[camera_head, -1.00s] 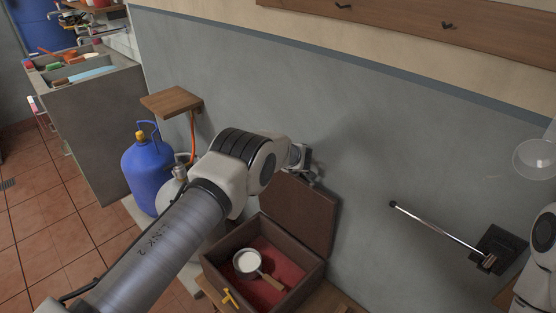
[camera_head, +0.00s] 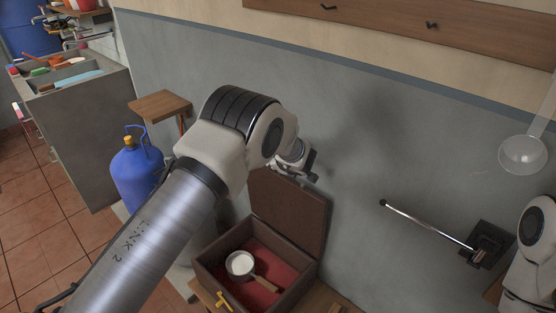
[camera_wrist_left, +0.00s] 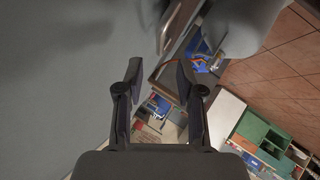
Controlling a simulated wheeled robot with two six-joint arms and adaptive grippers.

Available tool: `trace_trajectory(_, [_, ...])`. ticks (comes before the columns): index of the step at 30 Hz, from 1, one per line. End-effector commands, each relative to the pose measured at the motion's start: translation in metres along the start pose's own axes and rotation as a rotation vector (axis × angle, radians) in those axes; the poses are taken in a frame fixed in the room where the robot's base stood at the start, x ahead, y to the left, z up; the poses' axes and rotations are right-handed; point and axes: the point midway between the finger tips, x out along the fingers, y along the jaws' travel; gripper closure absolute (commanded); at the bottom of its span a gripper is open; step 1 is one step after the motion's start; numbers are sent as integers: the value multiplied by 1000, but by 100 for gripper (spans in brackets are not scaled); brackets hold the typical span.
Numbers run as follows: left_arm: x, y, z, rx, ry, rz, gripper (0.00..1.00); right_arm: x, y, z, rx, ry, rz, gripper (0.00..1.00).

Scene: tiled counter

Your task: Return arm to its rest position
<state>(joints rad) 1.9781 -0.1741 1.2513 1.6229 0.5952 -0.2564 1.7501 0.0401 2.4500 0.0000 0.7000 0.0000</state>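My left arm reaches in from the lower left in the head view. Its left gripper (camera_head: 308,169) is up near the grey wall, above the open lid of a brown box. In the left wrist view the left gripper (camera_wrist_left: 156,84) is open, with its two dark fingers apart and nothing between them. My right arm shows only in part at the right edge of the head view, and its gripper is not visible.
The open brown box (camera_head: 207,271) with a red lining stands below my arm. A white-topped round pan (camera_head: 240,264) lies in it. A blue gas cylinder (camera_head: 136,178) and a wooden shelf (camera_head: 158,106) are at left. A metal rod (camera_head: 425,223) sticks out from the wall.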

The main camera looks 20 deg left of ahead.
Motion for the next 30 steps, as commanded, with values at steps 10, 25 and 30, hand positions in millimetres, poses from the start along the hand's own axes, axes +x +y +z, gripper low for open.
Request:
trace_trajectory(10, [-32, -1, 0, -1, 0, -1, 63, 0, 0, 0, 0, 0, 0, 100])
trace_trajectory(25, [-9, -45, 11, 15, -18, -81, 63, -2, 0, 0, 0, 0, 0, 100])
trace_trajectory(30, [12, -157, 23, 212, -59, -223, 63, -5, 0, 0, 0, 0, 0, 100])
